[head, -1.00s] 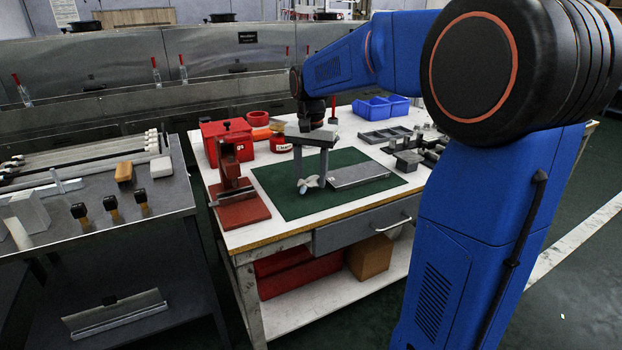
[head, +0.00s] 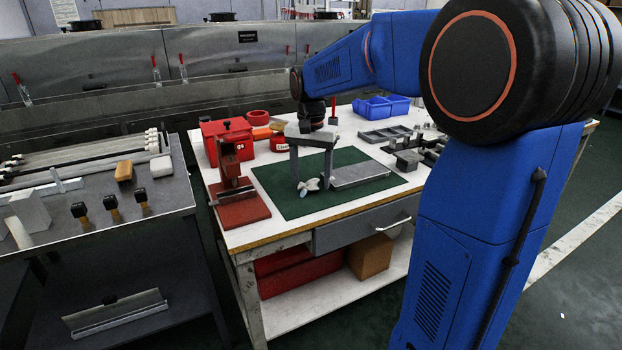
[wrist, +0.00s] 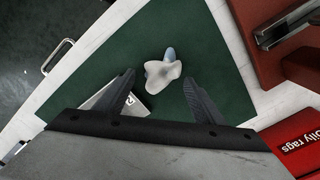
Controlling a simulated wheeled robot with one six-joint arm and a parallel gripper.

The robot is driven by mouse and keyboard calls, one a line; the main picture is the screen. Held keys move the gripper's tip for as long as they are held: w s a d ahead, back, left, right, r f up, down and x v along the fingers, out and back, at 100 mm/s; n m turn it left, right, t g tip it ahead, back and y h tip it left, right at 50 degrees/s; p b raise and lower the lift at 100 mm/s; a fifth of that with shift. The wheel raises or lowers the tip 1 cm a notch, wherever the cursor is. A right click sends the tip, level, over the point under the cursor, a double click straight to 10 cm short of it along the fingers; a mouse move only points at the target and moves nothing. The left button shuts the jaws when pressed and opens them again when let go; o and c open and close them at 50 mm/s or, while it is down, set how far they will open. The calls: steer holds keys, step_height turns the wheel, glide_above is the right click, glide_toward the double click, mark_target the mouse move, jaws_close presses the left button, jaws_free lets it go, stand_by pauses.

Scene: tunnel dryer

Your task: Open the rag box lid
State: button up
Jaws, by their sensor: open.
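The rag box is a red box (head: 211,137) at the back left of the workbench. Its top looks flat and closed, and a red stand hides part of its front. In the wrist view its "oily rags" side (wrist: 290,128) shows at the lower right, cut by the frame edge. My gripper (head: 311,182) is open over the green mat, fingers pointing down, to the right of the box and nearer the front. A crumpled white rag with a bluish part (head: 308,187) lies on the mat, and in the wrist view (wrist: 163,74) it sits between the fingertips, seemingly ungripped.
The red stand (head: 238,190) rises between the bench's front edge and the box. A flat metal plate (head: 360,175) lies on the green mat (head: 282,205). A red labelled container (head: 280,145) stands right of the box. Blue bins (head: 375,108) stand at the back.

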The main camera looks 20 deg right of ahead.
mark_target(311, 181)
step_height(311, 181, up, 12)
steer(key=shift+f, duration=0.25)
